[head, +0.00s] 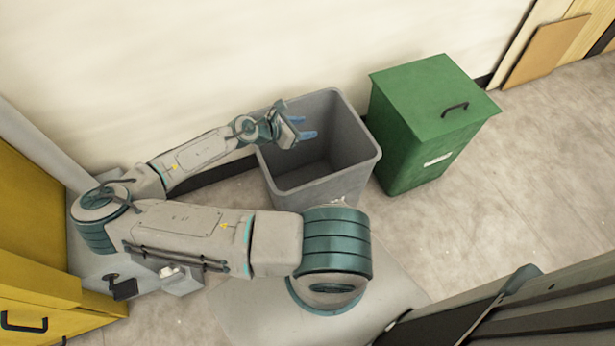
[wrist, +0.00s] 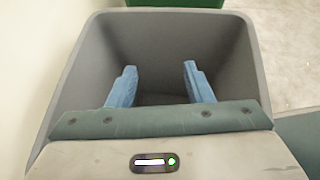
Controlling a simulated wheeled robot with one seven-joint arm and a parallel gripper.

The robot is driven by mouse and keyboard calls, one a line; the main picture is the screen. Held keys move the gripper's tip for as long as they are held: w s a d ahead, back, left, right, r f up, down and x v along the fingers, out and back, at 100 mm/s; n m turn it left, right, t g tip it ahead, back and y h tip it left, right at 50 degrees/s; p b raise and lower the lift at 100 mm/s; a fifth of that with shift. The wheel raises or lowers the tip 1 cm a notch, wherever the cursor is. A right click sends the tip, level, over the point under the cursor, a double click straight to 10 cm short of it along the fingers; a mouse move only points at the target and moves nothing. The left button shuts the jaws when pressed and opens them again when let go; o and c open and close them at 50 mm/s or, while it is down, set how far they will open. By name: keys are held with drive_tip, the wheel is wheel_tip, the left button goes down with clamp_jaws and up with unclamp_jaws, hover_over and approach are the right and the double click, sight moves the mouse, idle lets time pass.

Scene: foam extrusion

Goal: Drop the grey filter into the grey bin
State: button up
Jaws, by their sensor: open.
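The grey bin (head: 362,160) stands open against the pale wall, and its inside shows in the head view. My gripper (head: 314,127) is over the left part of the bin's opening, its blue fingers apart with nothing between them. In the wrist view my gripper (wrist: 159,78) is open and empty, with the bin (wrist: 235,60) walls around and beyond it. The bin's visible floor looks bare, but its near part is hidden behind my gripper. I see no grey filter in either view.
A green lidded bin (head: 420,130) stands close to the right of the grey bin. Yellow drawers (head: 35,290) are at the left edge. A dark structure (head: 510,315) fills the lower right corner. Bare floor (head: 500,210) lies open to the right.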

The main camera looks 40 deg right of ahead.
drive_tip(key=p+v, duration=0.3)
drive_tip(key=v, duration=1)
drive_tip(key=shift+a+r, duration=0.2)
drive_tip(key=shift+a, duration=0.2)
